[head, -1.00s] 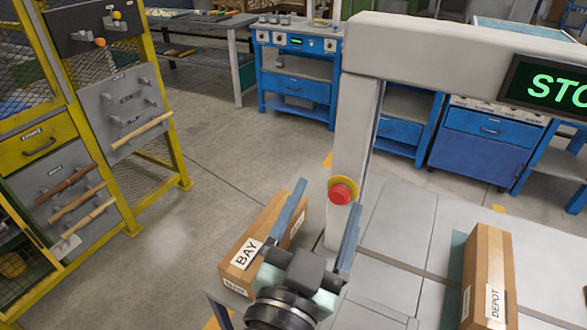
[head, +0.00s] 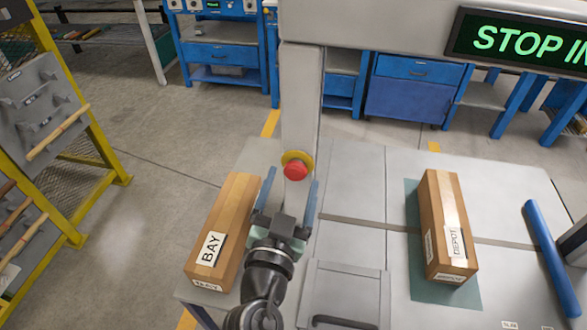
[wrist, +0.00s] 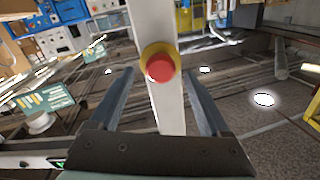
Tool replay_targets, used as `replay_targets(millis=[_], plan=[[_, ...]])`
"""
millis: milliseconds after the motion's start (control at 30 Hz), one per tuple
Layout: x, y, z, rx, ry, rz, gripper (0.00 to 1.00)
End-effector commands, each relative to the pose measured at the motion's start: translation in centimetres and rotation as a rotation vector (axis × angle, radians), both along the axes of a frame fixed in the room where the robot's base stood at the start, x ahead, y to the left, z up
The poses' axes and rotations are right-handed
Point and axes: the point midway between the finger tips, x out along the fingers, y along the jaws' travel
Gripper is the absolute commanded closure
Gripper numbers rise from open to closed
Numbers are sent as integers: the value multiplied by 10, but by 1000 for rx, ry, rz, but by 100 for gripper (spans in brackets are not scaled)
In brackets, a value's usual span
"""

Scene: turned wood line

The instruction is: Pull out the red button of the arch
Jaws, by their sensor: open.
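The red button (head: 295,171) sits on a yellow round base on the front of the arch's grey post (head: 301,110). In the wrist view the red button (wrist: 160,68) shows straight ahead, a little above and between my two fingertips. My gripper (head: 291,182) is open, its two blue-grey fingers pointing at the post, one to each side of the button in the head view. Nothing is between the fingers that I can see them touch; the exact gap to the button is hard to tell. The arch's crossbeam carries a screen (head: 520,38) reading "STOP IN", cut off at the edge.
A box marked BAY (head: 226,225) stands close left of my gripper. A box marked DEPOT (head: 445,225) lies on a green mat (head: 425,290) to the right. A blue roller (head: 550,258) is at far right. Blue benches (head: 415,90) stand behind.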

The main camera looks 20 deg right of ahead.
Motion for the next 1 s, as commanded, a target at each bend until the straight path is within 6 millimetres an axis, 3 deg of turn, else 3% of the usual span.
replay_targets(millis=[200, 533, 1000], plan=[[16, -11, 1, 0, 0, -2, 19], [18, -13, -1, 0, 0, -1, 19], [18, -12, 0, 0, 0, -1, 100]])
